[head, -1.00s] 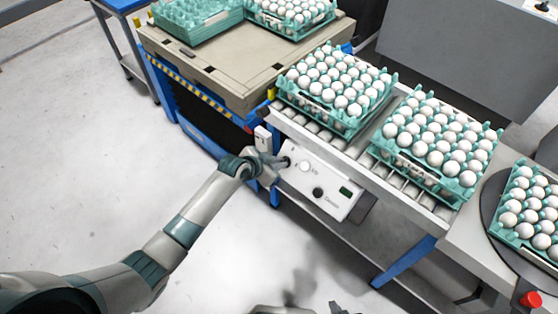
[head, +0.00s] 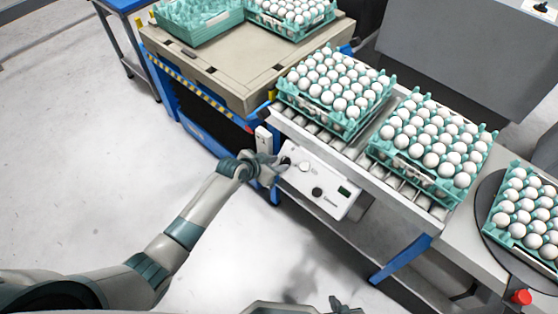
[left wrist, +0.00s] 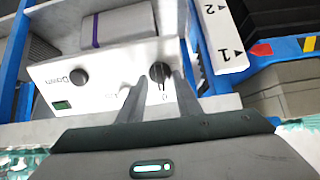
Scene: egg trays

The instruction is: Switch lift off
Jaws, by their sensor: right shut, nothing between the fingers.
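A white control panel (head: 327,205) is mounted below the roller conveyor, beside the blue lift (head: 205,135). It carries a black rotary switch, a lighter "Up" button (head: 304,167), a dark "Down" knob (head: 317,192) and a small green display (head: 343,191). My left gripper (head: 281,165) is at the panel's left end, by the rotary switch. In the left wrist view its two fingers (left wrist: 157,86) are apart, one on each side of the black rotary switch (left wrist: 160,72); contact cannot be told. My right gripper (head: 345,305) is shut and empty at the bottom edge, partly cut off.
Trays of white eggs (head: 345,125) stand on the roller conveyor (head: 425,203) and on a round turntable (head: 487,195) at right. Trays also stand on the lift's beige top (head: 225,65). A red button (head: 521,297) is at lower right. The floor at left is clear.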

